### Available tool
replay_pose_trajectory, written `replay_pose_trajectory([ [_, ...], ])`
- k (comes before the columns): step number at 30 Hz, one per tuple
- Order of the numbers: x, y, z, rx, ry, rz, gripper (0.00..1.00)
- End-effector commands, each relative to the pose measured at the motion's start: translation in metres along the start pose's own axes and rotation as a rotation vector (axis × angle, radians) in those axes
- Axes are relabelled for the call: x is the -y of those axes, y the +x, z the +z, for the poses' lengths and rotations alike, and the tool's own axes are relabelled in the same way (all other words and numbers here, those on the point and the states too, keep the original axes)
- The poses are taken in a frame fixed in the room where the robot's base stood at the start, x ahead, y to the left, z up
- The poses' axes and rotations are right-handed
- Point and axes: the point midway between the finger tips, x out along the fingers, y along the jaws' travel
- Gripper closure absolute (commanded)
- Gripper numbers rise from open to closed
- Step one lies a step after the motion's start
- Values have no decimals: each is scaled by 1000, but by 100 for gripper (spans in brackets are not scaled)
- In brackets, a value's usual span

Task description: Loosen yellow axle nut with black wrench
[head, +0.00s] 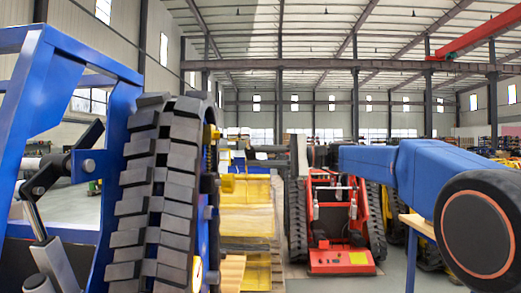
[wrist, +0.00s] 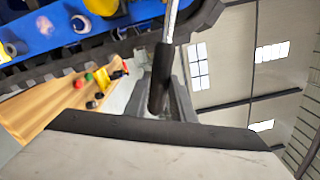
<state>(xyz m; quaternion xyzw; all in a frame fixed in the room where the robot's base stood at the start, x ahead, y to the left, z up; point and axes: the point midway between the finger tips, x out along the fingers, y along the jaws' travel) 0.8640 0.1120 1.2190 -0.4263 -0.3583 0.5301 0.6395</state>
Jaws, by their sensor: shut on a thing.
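My gripper (wrist: 163,98) is shut on the black handle of the wrench (wrist: 161,75) in the wrist view. The wrench's bright metal shaft runs up past the top edge, so its working end is out of view there. A yellow round part (wrist: 101,5), perhaps the axle nut, shows cut off at the top, on the blue side of a tracked carrier (wrist: 45,35). It lies left of the shaft. In the head view yellow parts (head: 210,134) show edge-on beside the carrier's track (head: 160,190). Contact between wrench and nut cannot be seen.
A wooden bench (wrist: 60,102) with several small coloured objects lies below the carrier in the wrist view. In the head view a red tracked machine (head: 335,220) stands in the middle, and yellow machinery (head: 247,190) stands right of the near track.

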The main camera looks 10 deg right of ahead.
Motion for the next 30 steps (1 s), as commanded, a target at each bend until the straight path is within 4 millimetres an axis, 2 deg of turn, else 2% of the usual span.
replay_pose_trajectory([
  [10, -45, 0, 2, 0, 290, -4, 100],
  [21, -84, 0, 26, 0, 595, -7, 100],
  [30, -105, 0, 39, -1, 760, -9, 100],
])
